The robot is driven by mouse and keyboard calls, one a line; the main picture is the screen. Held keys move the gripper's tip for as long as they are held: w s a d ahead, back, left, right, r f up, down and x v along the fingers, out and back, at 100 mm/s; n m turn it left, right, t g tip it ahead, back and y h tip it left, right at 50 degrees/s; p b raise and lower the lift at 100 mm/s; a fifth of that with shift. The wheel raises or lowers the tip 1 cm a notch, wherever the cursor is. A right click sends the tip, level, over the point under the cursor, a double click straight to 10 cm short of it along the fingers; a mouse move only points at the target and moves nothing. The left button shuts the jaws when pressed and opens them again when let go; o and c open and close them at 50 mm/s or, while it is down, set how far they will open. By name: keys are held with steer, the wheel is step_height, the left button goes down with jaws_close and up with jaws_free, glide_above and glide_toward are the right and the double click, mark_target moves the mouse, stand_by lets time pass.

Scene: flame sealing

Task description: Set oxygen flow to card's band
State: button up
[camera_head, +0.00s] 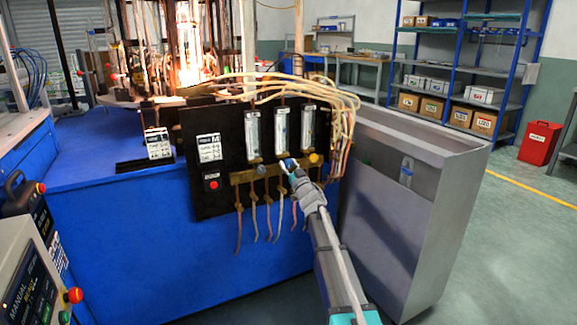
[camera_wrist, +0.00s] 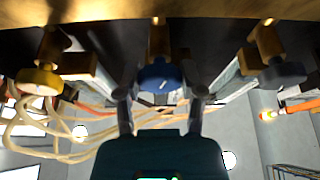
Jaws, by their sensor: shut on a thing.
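A black panel (camera_head: 222,190) carries three clear flow tubes: left (camera_head: 253,134), middle (camera_head: 281,127) and right (camera_head: 308,122). Below them on a brass bar (camera_head: 243,178) are a grey knob (camera_head: 261,170), a blue knob (camera_wrist: 158,76) in the middle and a yellow knob (camera_head: 315,159). My gripper (camera_head: 289,166) is at the middle knob; in the wrist view its two fingers (camera_wrist: 160,92) are shut on the blue knob's sides. A white printed card (camera_head: 208,148) is on the panel's left. Another card (camera_head: 158,144) stands left of the panel. Their print and the tube readings are too small to read.
Pale hoses (camera_head: 342,105) loop over the panel's top and right side; several thin hoses (camera_head: 268,215) hang below the bar. A red button (camera_head: 213,185) sits at lower left of the panel. A grey open bin (camera_head: 405,190) stands close right of my arm.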

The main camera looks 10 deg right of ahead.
steer(key=shift+n+y, duration=0.4)
steer(key=shift+n, duration=0.3)
steer(key=o, duration=1.2)
steer(key=shift+c, duration=0.2)
steer(key=shift+m, duration=0.4)
steer(key=shift+m+h, duration=0.3)
steer(key=shift+h, duration=0.1)
steer(key=shift+s+f+m, duration=0.1)
steer(key=shift+s+m, duration=0.05)
steer(key=shift+m, duration=0.25)
steer(key=b+v, duration=0.5)
steer(key=v, duration=0.8)
steer(key=shift+s, duration=0.2)
steer(key=shift+f+h, duration=0.1)
steer(key=shift+h, duration=0.2)
